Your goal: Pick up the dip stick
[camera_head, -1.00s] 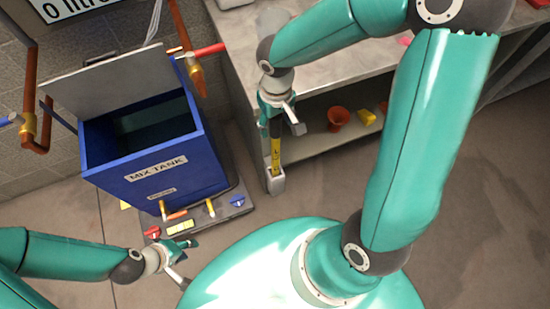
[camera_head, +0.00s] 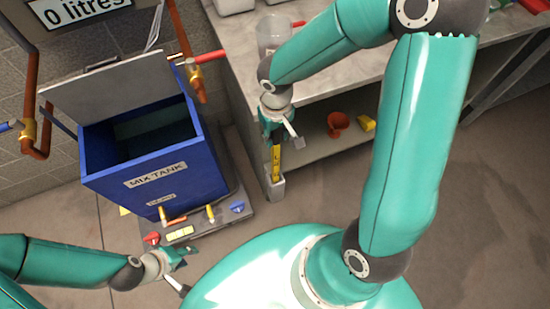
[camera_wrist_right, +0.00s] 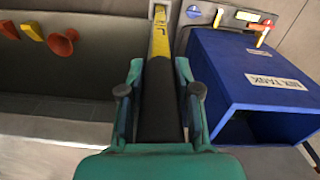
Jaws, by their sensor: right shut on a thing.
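The dip stick (camera_head: 276,160) is a yellow marked strip with a dark handle, hanging upright with its lower end in a small pale holder (camera_head: 275,187) at the bench's corner. In the right wrist view its dark handle (camera_wrist_right: 159,100) runs between my right fingers, with the yellow part (camera_wrist_right: 160,35) beyond. My right gripper (camera_head: 279,130) is shut on the handle. My left gripper (camera_head: 182,262) is low in front of the blue mix tank, away from the stick; its finger gap is too small to read.
The open blue mix tank (camera_head: 165,182) stands left of the stick, its grey lid (camera_head: 115,85) raised. Valves and a red handle (camera_head: 152,238) sit at its base. The bench (camera_head: 340,65) has a lower shelf with an orange funnel (camera_head: 338,124) and a yellow block (camera_head: 367,123).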

